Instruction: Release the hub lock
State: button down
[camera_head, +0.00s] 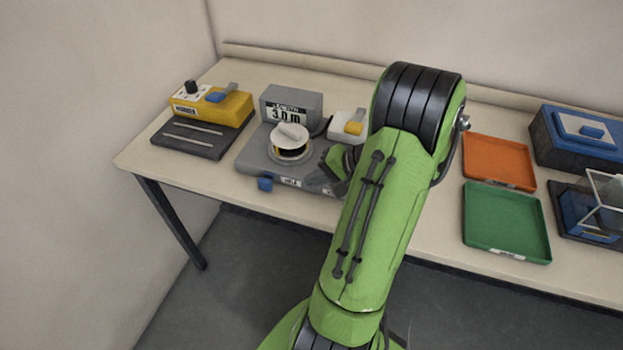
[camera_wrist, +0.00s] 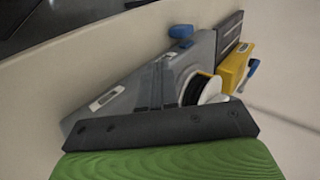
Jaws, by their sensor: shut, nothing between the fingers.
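The grey spool machine (camera_head: 255,155) stands on the table left of my arm, with a display reading 3.0 m. A white-capped hub with a dark spool (camera_head: 291,138) sits on its top. A blue knob (camera_head: 265,184) sticks out at its front left edge; it also shows in the wrist view (camera_wrist: 181,32). My gripper (camera_head: 335,172) is shut and empty at the right side of the machine, partly hidden by my green arm. The wrist view shows the spool (camera_wrist: 205,90) beyond the dark bar of my gripper. I cannot tell which part is the hub lock.
A yellow sealer-like device (camera_head: 225,105) with a blue handle stands at the left. An orange tray (camera_head: 500,160), a green tray (camera_head: 506,222) and a blue box (camera_head: 580,140) stand at the right.

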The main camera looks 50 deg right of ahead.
aim_at(260, 178)
jog(key=b+x, duration=0.2)
jog(key=x, duration=0.4)
jog(key=shift+f, duration=0.25)
jog(key=w, duration=0.1)
jog(key=w+a, duration=0.1)
jog(key=w, duration=0.1)
jog(key=shift+w+a+r, duration=0.1)
jog(key=shift+w, duration=0.35)
jog(key=shift+w+a+r, duration=0.1)
jog(key=w, duration=0.1)
jog(key=w+a, duration=0.1)
jog(key=w, duration=0.1)
jog(key=w+p, duration=0.1)
jog(key=shift+w+a, duration=0.3)
jog(key=shift+a, duration=0.05)
